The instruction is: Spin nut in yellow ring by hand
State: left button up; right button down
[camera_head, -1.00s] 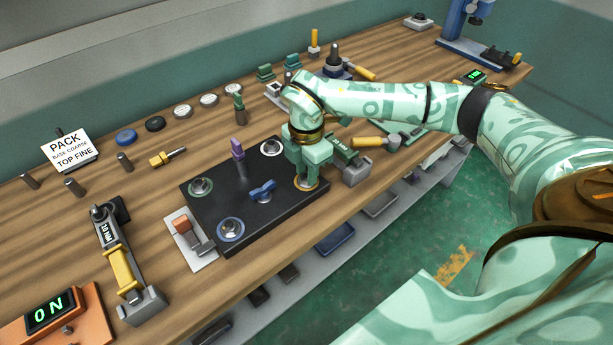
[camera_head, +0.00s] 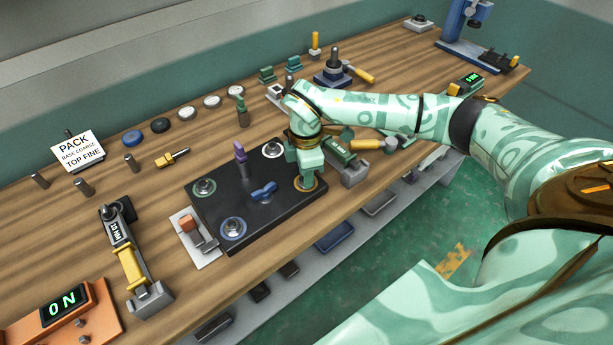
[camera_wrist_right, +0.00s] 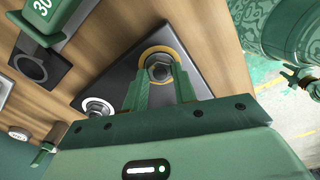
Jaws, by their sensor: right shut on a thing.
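The yellow ring (camera_head: 297,184) is on the right corner of the black plate (camera_head: 250,212). In the right wrist view the yellow ring (camera_wrist_right: 146,53) surrounds a grey nut (camera_wrist_right: 158,71). My right gripper (camera_head: 307,178) points down over that corner. Its green fingers (camera_wrist_right: 162,88) are shut on the nut, one on each side, in the right wrist view. In the head view the gripper hides the nut. My left gripper is not in view.
Other ringed nuts sit at the plate's other corners, including a blue-ringed one (camera_head: 233,229). A blue wing knob (camera_head: 263,191) and a purple-topped post (camera_head: 240,152) rise from the plate. A grey block with a green part (camera_head: 342,150) stands close right of my gripper.

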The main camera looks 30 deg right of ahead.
jog(key=shift+m, duration=0.4)
jog(key=c, duration=1.5)
grip_release()
jog(key=shift+m+p, duration=0.3)
jog(key=shift+p, duration=0.05)
jog(key=o, duration=0.5)
jog(key=shift+c, duration=0.2)
notch_tip(320, 180, up, 8)
jog(key=p, duration=0.7)
